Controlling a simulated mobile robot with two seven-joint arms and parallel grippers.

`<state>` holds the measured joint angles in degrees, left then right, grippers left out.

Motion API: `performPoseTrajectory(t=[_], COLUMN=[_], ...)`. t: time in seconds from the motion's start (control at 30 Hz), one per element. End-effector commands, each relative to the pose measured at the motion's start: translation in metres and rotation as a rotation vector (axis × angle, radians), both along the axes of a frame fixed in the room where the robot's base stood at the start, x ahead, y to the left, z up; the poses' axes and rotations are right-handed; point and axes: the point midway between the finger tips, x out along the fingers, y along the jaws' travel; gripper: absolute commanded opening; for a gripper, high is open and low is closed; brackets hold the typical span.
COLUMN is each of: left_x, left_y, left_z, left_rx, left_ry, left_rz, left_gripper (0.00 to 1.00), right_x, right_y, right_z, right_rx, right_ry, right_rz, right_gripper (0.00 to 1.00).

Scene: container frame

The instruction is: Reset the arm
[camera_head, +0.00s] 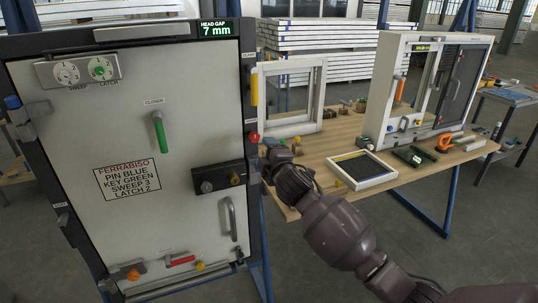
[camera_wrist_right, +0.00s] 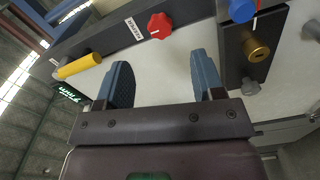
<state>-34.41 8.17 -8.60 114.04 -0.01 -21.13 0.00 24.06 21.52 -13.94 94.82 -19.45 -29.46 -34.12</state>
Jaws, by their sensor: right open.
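My right arm (camera_head: 340,232) reaches in from the lower right in the head view. Its gripper (camera_head: 270,150) is beside the right edge of a large pale panel (camera_head: 125,215), close to a red knob (camera_head: 253,138). In the right wrist view the two blue fingers of the gripper (camera_wrist_right: 162,72) stand wide apart with nothing held between them. The red knob (camera_wrist_right: 159,26) shows beyond the gap, apart from the fingers. My left gripper is not in view.
The panel carries a green handle (camera_head: 159,132), a yellow bar (camera_head: 254,91), two dials and a dark lock block (camera_head: 219,177). Its display reads HEAD GAP 7 mm. A wooden table (camera_head: 328,146) with window frames and loose parts stands at right, behind my arm.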

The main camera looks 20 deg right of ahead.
Motion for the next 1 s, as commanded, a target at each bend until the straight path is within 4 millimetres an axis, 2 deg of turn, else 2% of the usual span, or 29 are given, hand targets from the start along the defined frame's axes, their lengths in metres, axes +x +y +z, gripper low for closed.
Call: performPoseTrajectory(t=[0.2, 0.73, 0.87, 1.0], left_x=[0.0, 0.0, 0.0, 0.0], left_y=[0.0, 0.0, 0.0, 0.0], left_z=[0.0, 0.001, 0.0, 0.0], left_rx=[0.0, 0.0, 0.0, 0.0], left_ry=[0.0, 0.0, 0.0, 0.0], left_rz=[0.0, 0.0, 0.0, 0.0], left_gripper=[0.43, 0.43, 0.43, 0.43], right_x=[-0.011, -0.011, -0.011, -0.017], right_y=[0.0, 0.0, 0.003, 0.015], right_z=[0.0, 0.0, 0.003, 0.02], right_rx=[0.0, 0.021, 0.113, 0.298], right_ry=[0.0, 0.0, -0.004, -0.029], right_rz=[0.001, 0.001, 0.019, 0.074], right_gripper=[0.62, 0.62, 0.62, 0.62])
